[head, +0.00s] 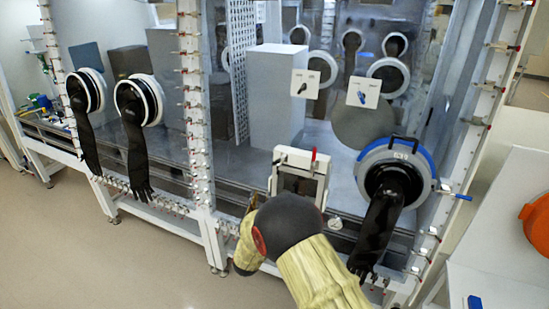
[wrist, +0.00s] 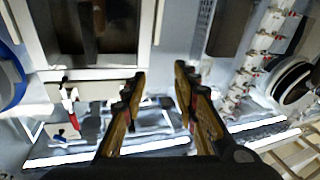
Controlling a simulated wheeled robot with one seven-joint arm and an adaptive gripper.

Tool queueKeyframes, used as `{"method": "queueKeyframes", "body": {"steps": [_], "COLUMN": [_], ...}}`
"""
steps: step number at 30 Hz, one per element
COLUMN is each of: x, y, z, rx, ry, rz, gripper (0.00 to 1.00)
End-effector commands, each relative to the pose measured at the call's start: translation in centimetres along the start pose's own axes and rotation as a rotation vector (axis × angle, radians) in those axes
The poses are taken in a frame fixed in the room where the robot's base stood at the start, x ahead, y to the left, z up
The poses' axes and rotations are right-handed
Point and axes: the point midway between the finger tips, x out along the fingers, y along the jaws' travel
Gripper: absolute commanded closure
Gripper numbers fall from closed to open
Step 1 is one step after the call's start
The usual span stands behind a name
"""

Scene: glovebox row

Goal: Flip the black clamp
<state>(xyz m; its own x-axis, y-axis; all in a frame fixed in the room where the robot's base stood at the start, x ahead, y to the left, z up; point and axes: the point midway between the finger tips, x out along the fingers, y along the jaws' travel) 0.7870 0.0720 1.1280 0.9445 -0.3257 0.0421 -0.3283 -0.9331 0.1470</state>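A small pale-framed hatch (head: 299,160) is on the front of the glovebox, with a red-handled clamp (head: 313,158) at its top right. A small dark handle (head: 277,162) at its top left may be the black clamp; it is too small to be sure. The wrist view shows the hatch (wrist: 100,60) at the top and the red clamp (wrist: 70,100) at left. I cannot make out the black clamp clearly there. My gripper (wrist: 160,82) is open, with nothing seen between its fingers. In the head view, my arm partly hides it, just below and left of the hatch.
A blue-ringed glove port (head: 395,165) with a hanging black glove (head: 377,230) is right of the hatch. Frame posts (head: 195,110) carry several red-tipped clamps. Two more black gloves hang at left. An orange object (head: 538,222) sits at far right. The floor (head: 90,260) at left is clear.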

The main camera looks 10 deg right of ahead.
Motion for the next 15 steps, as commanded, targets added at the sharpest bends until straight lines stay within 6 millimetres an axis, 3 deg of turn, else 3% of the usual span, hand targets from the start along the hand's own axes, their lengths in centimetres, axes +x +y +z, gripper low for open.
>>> {"method": "queueKeyframes", "body": {"steps": [1, 3, 6, 11, 15], "x": [0.3, 0.1, -0.6, -1.0, 0.4], "y": [1.1, 2.6, 4.1, 5.0, 5.3], "z": [-2.5, -5.2, -7.5, -9.2, -9.7], "rx": [-0.006, -0.023, -0.052, -0.083, -0.090], "ry": [0.079, 0.170, 0.254, 0.313, 0.311], "rz": [0.052, 0.118, 0.180, 0.218, 0.219], "gripper": [0.71, 0.71, 0.71, 0.71, 0.71]}}
